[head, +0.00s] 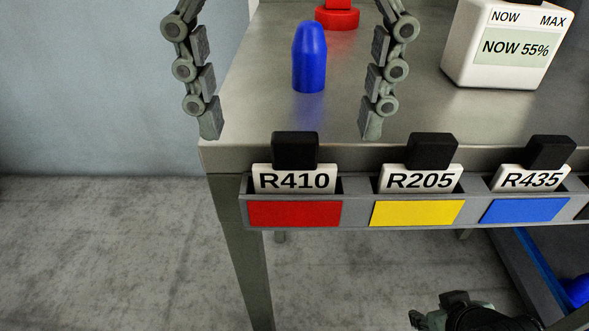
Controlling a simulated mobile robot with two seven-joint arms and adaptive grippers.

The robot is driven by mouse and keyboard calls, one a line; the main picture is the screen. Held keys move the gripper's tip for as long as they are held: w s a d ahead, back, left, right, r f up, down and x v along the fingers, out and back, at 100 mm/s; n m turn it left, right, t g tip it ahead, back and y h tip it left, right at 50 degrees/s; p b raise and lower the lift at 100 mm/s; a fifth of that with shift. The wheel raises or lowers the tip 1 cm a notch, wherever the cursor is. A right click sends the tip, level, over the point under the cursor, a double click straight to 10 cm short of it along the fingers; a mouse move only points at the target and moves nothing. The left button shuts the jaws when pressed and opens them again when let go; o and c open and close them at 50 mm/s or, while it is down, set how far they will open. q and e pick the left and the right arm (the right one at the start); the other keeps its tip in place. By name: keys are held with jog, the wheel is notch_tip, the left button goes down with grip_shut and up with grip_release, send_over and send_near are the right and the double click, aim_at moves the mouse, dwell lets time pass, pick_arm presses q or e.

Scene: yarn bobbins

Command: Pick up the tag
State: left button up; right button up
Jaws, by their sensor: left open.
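Three tags stand in a row of slots along the table's front edge, each white with a black top.
The tag holder (355,214) has red, yellow and blue labels. A blue rounded object (309,60) stands on the metal table (400,125) between my left fingers. A red object (337,18) is behind it. A white display box (500,50) reads "NOW 55%". A blue thing (577,290) shows lower right.

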aim_at(294, 136)
pick_arm(q)
jog(key=f, duration=0.5)
jog(key=shift+w+d, duration=0.1)
jog(key=shift+w, duration=0.2)
jog(key=c, duration=1.2)
